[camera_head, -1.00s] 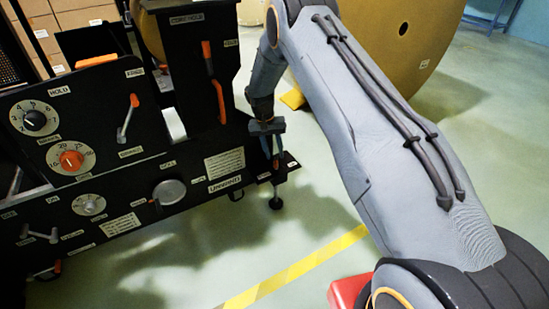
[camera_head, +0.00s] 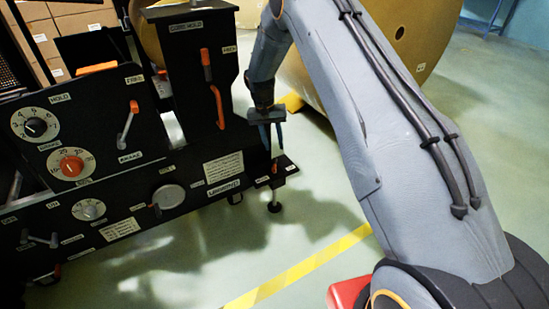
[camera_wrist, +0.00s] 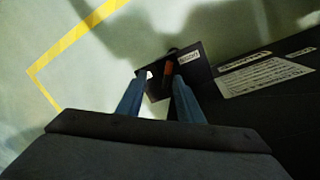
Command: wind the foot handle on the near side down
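The foot handle (camera_wrist: 168,68) shows in the wrist view as a small orange and black piece on a dark bracket plate (camera_wrist: 193,68). In the head view the bracket (camera_head: 286,167) juts from the lower right end of the black machine. A thin stem runs down from it to a round black foot (camera_head: 274,207) at the floor. My gripper (camera_head: 272,148) is just above the bracket, fingers pointing down. In the wrist view its fingertips (camera_wrist: 160,72) are apart, with the handle showing between and beyond them. I see no grip on it. How far the handle is wound cannot be told.
The machine's front panel (camera_head: 120,195) with dials and levers fills the left. A large kraft roll (camera_head: 400,70) stands behind my arm. A yellow floor stripe (camera_head: 300,268) and a red object (camera_head: 346,292) are in front. The floor right of the foot is clear.

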